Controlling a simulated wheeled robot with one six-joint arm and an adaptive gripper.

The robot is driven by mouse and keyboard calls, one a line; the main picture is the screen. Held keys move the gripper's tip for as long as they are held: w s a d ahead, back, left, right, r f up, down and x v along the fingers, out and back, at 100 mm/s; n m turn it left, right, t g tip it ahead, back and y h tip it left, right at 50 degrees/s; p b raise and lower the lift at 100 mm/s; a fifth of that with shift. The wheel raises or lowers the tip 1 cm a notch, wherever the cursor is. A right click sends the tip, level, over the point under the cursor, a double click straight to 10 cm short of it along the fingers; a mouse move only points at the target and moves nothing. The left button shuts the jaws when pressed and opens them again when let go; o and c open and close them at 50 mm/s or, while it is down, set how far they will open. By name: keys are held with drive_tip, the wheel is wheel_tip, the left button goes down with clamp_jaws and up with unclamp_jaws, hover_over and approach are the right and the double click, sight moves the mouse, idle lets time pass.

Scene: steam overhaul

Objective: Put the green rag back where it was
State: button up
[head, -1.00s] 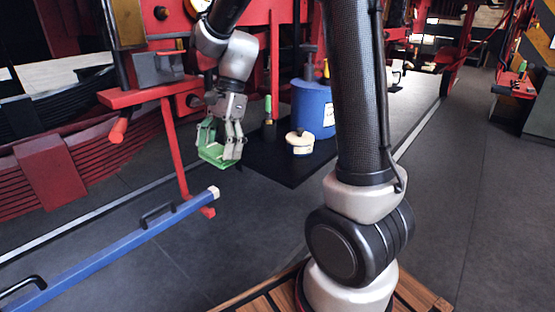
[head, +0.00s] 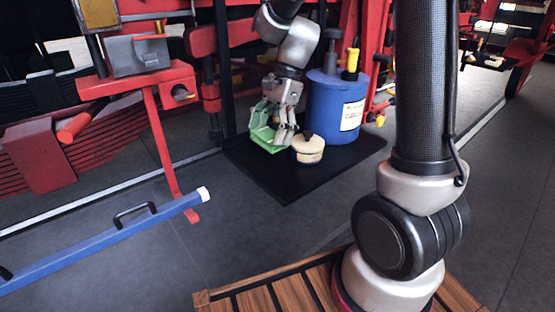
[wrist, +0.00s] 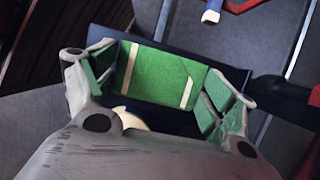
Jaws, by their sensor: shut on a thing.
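The green rag (head: 261,136) is held by my gripper (head: 273,138) over the left part of a black mat (head: 283,185). In the wrist view the rag (wrist: 160,78) spans between the two fingers of my gripper (wrist: 158,90), flat and green with pale stripes. The rag hangs just left of a cream pot with a dark knob (head: 309,150). I cannot tell whether the rag touches the mat. The pot is partly hidden behind my gripper in the wrist view (wrist: 130,119).
A blue can (head: 335,105) with a yellow-capped spout stands at the back of the mat. A blue bar with black handles (head: 100,240) and a red stand (head: 160,135) are to the left. Grey floor in front of the mat is clear.

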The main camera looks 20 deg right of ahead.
wheel_tip(320, 180, down, 8)
drive_tip(key=shift+r, duration=0.1)
idle(0.4)
drive_tip(key=o, duration=0.8)
drive_tip(key=v, duration=1.2)
drive_tip(key=s+d+r+n+t+h, duration=0.1)
drive_tip(key=s+d+r+n+t, duration=0.1)
drive_tip(key=s, duration=0.5)
drive_tip(key=s+d+r+n+t+h, duration=0.2)
drive_tip(key=s+d+n, duration=0.2)
drive_tip(key=s+n, duration=0.2)
drive_tip(key=s+d+r+n+t+h, duration=0.1)
drive_tip(key=s+d+r+n, duration=0.2)
drive_tip(key=s+n, duration=0.3)
drive_tip(key=shift+s+d+t, duration=0.4)
drive_tip(key=shift+s+d, duration=0.05)
drive_tip(key=shift+s, duration=0.35)
